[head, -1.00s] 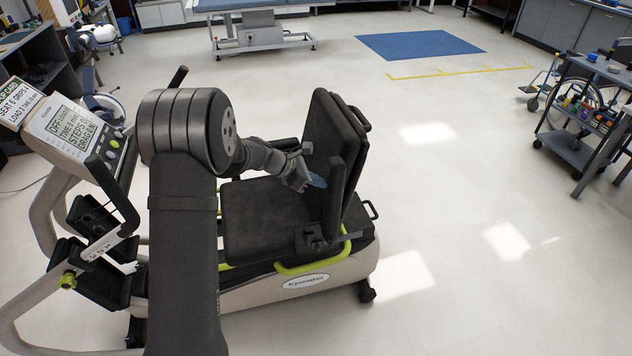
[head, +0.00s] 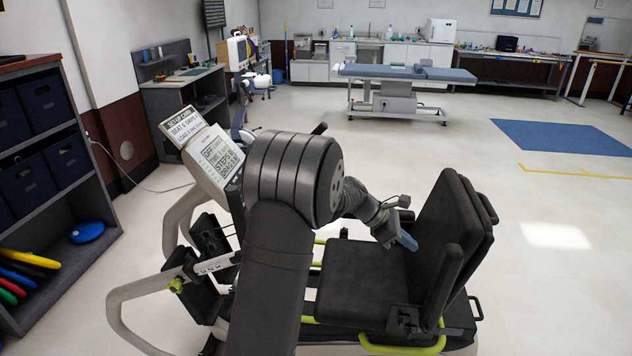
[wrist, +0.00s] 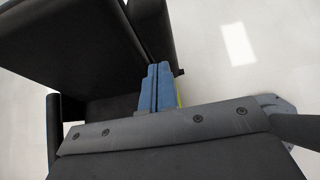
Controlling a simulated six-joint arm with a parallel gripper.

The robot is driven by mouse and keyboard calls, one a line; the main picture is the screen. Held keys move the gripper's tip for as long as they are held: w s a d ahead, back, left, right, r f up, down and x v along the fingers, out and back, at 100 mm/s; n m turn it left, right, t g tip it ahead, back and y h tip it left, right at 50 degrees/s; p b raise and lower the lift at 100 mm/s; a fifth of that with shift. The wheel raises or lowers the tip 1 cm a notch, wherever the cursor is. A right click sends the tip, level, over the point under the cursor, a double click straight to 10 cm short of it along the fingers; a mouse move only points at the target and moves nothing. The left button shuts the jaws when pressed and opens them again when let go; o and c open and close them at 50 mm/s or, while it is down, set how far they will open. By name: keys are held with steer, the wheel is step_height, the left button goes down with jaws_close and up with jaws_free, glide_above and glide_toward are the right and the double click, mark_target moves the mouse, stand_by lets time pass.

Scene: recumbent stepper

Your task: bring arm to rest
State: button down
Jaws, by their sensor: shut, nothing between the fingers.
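My gripper (head: 405,241) hangs over the black seat (head: 360,285) of the recumbent stepper, close to the front of its backrest (head: 448,225). Its blue fingers are shut and empty. In the wrist view the gripper (wrist: 154,85) shows as two blue fingers pressed together, with dark padding of the stepper around and beyond them. I cannot tell whether the fingertips touch the padding. My arm reaches across the stepper and hides part of its frame.
The stepper's console (head: 205,150) stands left of my arm. A shelf unit (head: 50,170) is at the far left, with a blue disc (head: 87,232). A treatment table (head: 405,73) and a blue floor mat (head: 560,137) lie farther back. Open floor spreads to the right.

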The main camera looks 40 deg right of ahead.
mark_target(438, 273)
steer(key=x, duration=0.6)
steer(key=f+x, duration=0.1)
steer(key=x, duration=0.2)
steer(key=shift+a+f, duration=0.1)
steer(key=shift+f, duration=0.2)
steer(key=shift+w+a+f, duration=0.1)
steer(key=shift+w+a, duration=0.2)
steer(key=shift+w, duration=0.1)
steer(key=shift+s, duration=0.1)
